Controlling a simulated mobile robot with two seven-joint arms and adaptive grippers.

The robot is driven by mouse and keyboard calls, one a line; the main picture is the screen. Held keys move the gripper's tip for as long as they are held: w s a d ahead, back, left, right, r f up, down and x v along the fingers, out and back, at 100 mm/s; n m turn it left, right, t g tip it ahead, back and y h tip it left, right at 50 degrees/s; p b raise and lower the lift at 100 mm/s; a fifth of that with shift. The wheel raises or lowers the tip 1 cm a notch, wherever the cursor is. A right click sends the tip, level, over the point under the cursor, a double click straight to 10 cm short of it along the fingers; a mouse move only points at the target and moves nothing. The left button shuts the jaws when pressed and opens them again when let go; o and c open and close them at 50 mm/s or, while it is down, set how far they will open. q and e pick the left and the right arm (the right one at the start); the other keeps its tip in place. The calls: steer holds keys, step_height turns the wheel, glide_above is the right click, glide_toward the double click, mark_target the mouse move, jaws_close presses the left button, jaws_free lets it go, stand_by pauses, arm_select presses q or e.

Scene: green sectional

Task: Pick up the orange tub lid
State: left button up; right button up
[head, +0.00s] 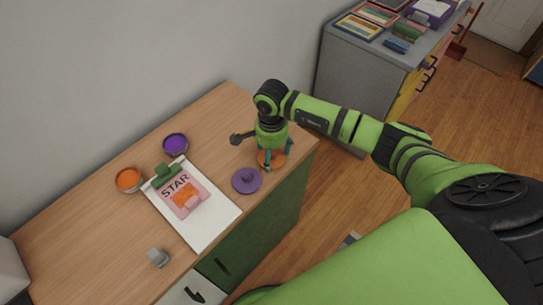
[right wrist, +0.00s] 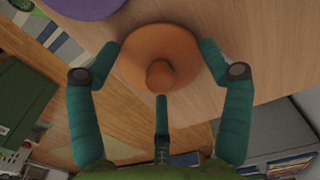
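The orange tub lid (head: 271,158) lies flat on the wooden cabinet top near its right end, partly hidden by my right gripper in the head view. In the right wrist view the round lid (right wrist: 140,50) shows its knob in the middle. My right gripper (head: 278,160) points down over the lid. In the right wrist view the fingers of my right gripper (right wrist: 160,62) are spread on either side of the lid, close to its rim, with the third finger below the knob. Whether they touch the rim I cannot tell. My left gripper is out of view.
A purple lid (head: 246,181) lies just left of the orange one. A grey cabinet (head: 350,75) stands behind right.

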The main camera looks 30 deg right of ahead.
steer(key=shift+s, duration=0.25)
steer(key=c, duration=0.7)
steer(key=shift+c, duration=0.5)
